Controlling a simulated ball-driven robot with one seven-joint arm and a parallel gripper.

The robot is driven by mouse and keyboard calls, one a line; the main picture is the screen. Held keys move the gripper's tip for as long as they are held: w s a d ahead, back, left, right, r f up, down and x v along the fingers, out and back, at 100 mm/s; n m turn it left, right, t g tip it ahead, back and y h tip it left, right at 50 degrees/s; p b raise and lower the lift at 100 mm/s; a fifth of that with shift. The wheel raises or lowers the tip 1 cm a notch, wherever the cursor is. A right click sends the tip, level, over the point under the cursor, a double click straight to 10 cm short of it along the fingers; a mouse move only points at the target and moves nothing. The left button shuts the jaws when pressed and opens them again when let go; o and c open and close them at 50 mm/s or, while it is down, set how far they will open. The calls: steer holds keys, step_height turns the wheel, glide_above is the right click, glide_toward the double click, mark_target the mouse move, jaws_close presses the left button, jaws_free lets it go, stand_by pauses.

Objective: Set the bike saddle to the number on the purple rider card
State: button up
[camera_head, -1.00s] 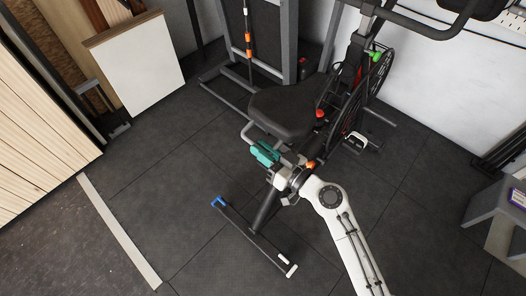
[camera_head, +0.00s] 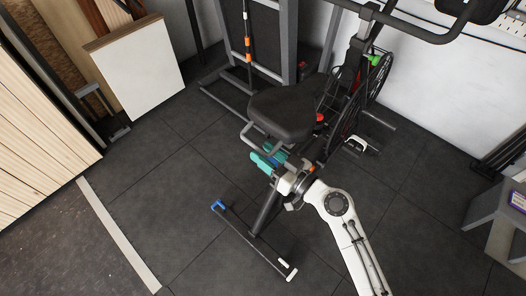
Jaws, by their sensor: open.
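The black bike saddle (camera_head: 287,110) sits on the exercise bike in the middle of the view. My gripper (camera_head: 266,160), with teal fingers, is just below the saddle's rear edge, beside the seat post area. It is open; I see nothing held between its fingers. A red knob (camera_head: 320,118) shows at the saddle's right side, partly covered by it. The numbers on the seat post are hidden or too small to read. A purple card (camera_head: 518,200) lies on the grey stand at the right edge, its number unreadable from here.
The bike's rear foot bar (camera_head: 258,248) with a blue end lies on the dark floor. The flywheel and pedals are right of the saddle, and a rack frame (camera_head: 290,40) stands behind. A white board (camera_head: 140,65) leans at left. Floor at lower left is clear.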

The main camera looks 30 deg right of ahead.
steer(key=b+v, duration=0.2)
steer(key=v, duration=0.7)
steer(key=shift+s+b, duration=0.25)
steer(key=shift+b, duration=0.15)
